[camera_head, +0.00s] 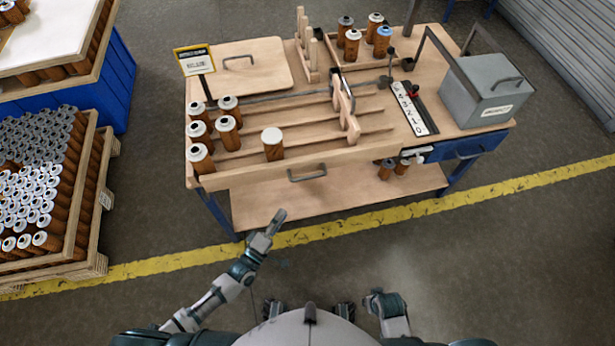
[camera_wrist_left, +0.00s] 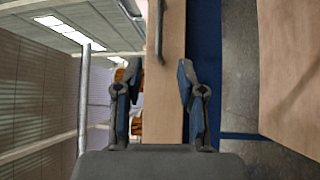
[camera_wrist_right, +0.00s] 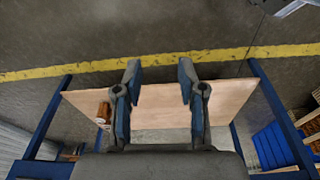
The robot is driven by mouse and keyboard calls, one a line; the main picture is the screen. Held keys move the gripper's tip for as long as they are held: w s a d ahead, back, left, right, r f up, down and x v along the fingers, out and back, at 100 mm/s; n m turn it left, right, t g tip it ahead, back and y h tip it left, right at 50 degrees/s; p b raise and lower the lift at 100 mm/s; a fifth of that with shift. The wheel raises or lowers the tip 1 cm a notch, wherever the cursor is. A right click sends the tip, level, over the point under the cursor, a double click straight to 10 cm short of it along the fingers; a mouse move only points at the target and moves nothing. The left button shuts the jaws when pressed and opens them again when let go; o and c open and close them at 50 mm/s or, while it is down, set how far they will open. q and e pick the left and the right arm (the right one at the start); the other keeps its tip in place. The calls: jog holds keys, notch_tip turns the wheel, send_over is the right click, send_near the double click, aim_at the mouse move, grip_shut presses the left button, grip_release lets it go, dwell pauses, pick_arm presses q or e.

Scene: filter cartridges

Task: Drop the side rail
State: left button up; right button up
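The wooden side rail (camera_head: 255,174) runs along the front edge of the workbench, upright, with a dark bar handle (camera_head: 307,174) on its outer face. In the left wrist view the rail (camera_wrist_left: 166,100) stands as a vertical pale strip behind the fingers, with the handle (camera_wrist_left: 160,35) near the top. My left gripper (camera_head: 277,220) is in front of and below the rail, apart from it; its fingers are open and empty in the left wrist view (camera_wrist_left: 160,78). My right gripper (camera_wrist_right: 159,78) is open and empty, low near my body.
Brown cartridges (camera_head: 228,132) stand in wooden lanes behind the rail; a white-topped one (camera_head: 272,144) stands close to it. A grey box (camera_head: 486,88) is at the right. A lower shelf (camera_head: 335,200) lies beneath. A cartridge pallet (camera_head: 97,195) is at left. The floor in front is clear.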

aim_at(308, 176)
pick_arm(q)
jog(key=b+x, duration=0.1)
jog(key=x, duration=1.4)
jog(key=shift+w+d, duration=0.15)
jog(key=shift+w, duration=0.05)
jog(key=shift+w+d, duration=0.2)
jog(key=shift+w, duration=0.15)
pick_arm(e)
jog(key=r, duration=0.3)
jog(key=shift+s+d, duration=0.15)
jog(key=shift+s, duration=0.1)
pick_arm(q)
grip_shut()
pick_arm(e)
jog(key=shift+w, duration=0.3)
